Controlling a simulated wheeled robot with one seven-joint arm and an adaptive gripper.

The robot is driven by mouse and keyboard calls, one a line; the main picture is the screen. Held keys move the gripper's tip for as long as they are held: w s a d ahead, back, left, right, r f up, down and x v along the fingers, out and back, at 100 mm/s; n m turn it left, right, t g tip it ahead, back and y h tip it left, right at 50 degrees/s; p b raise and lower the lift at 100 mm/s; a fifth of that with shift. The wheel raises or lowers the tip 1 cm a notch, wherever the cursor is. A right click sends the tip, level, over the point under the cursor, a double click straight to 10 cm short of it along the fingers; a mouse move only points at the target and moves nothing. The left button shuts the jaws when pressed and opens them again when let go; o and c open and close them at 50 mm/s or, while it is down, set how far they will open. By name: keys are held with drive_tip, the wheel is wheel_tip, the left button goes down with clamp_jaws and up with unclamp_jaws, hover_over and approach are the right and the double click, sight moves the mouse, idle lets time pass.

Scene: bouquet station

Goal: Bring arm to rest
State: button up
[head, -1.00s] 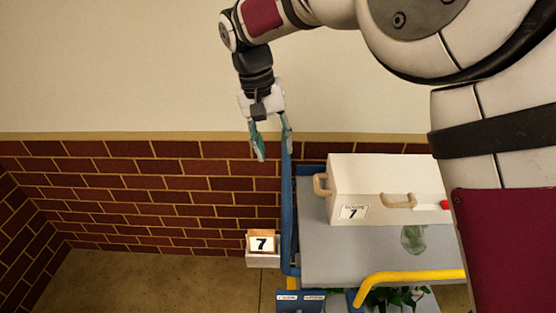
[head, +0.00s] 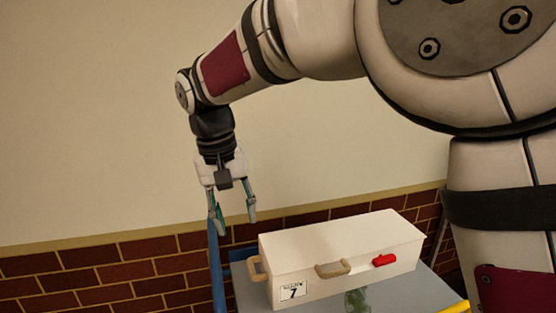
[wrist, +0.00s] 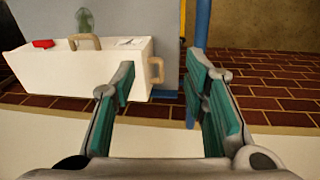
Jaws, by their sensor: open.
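My gripper (head: 233,218) hangs fingers-down in the head view, left of and above a white box. Its two teal-padded fingers are apart with nothing between them. In the wrist view my gripper (wrist: 162,92) also shows open and empty, the box lying beyond the left finger. I cannot tell the exact gap between the fingers and the box.
The white box (head: 335,248), with tan handles, a red latch (head: 384,260) and a "7" label (head: 292,291), sits on a grey cart top (head: 415,286). A blue post (head: 216,275) stands left of it. A yellow rail (head: 455,308) runs at lower right. A brick wall (head: 120,272) lies behind.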

drive_tip(key=s+d+r+m+t+y, duration=0.1)
drive_tip(key=s+d+r, duration=0.25)
drive_tip(key=d, duration=0.55)
drive_tip(key=s+d+r, duration=0.2)
drive_tip(key=s+d, duration=0.2)
drive_tip(key=d, duration=0.5)
drive_tip(key=s+d+f+m+t, duration=0.1)
drive_tip(key=s+d+f, duration=0.1)
drive_tip(key=s+d, duration=0.3)
drive_tip(key=s+d+f+m+t, duration=0.1)
drive_tip(key=s+d+f, duration=0.2)
drive_tip(key=s+d, duration=0.3)
drive_tip(key=s, duration=0.4)
drive_tip(key=shift+s+t, duration=0.2)
drive_tip(key=shift+t, duration=0.1)
drive_tip(key=shift+a, duration=0.1)
